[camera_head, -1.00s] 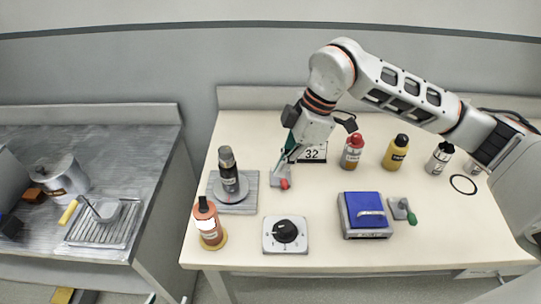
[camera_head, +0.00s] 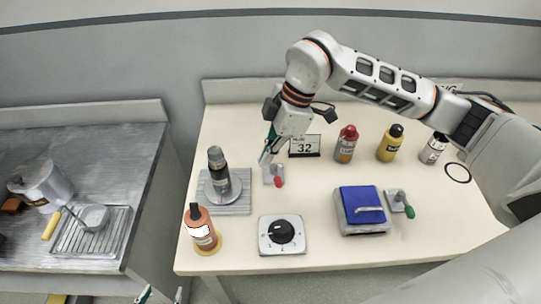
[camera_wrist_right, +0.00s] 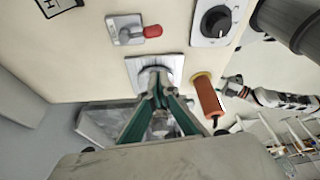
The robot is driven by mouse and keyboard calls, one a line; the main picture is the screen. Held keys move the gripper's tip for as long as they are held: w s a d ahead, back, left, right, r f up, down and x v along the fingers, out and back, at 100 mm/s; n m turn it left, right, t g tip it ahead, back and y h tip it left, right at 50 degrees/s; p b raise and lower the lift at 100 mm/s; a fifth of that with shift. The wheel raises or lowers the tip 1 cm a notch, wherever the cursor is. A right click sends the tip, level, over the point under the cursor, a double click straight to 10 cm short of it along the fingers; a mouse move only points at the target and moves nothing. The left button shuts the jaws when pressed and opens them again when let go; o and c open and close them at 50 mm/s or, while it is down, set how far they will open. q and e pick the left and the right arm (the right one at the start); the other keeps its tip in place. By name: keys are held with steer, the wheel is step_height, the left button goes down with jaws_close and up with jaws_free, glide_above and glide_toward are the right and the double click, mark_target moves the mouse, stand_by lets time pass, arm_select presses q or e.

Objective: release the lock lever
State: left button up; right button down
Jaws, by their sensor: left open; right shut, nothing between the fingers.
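A lever with a red handle (camera_head: 278,181) sits on a small grey plate (camera_head: 268,175) in the middle left of the table. Its red handle points toward the table's front in the head view; the lever also shows in the wrist view (camera_wrist_right: 152,31). My right gripper (camera_head: 264,162) is shut and empty, just left of and behind this lever. In the wrist view its fingertips (camera_wrist_right: 158,90) are apart from the lever. A second lever has a green handle (camera_head: 409,211), right of the blue-lidded box. My left gripper (camera_head: 161,297) is open at the bottom edge, in front of the table.
A dark-topped cylinder (camera_head: 217,168) stands on a grey plate (camera_head: 240,206). An orange bottle (camera_head: 201,229), a dial box (camera_head: 282,234) and the blue-lidded box (camera_head: 362,207) stand along the front.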

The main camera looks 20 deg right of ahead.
mark_target(276, 177)
steer(key=x, duration=0.7)
steer(key=d, duration=0.1)
steer(key=d+f+p, duration=0.1)
steer(key=shift+s+d, duration=0.1)
steer(key=shift+d, duration=0.75)
arm_select(q)
steer(key=shift+w+r, duration=0.25)
steer(key=shift+r, duration=0.55)
steer(key=shift+s+a, duration=0.1)
arm_select(e)
steer(key=shift+d, duration=0.1)
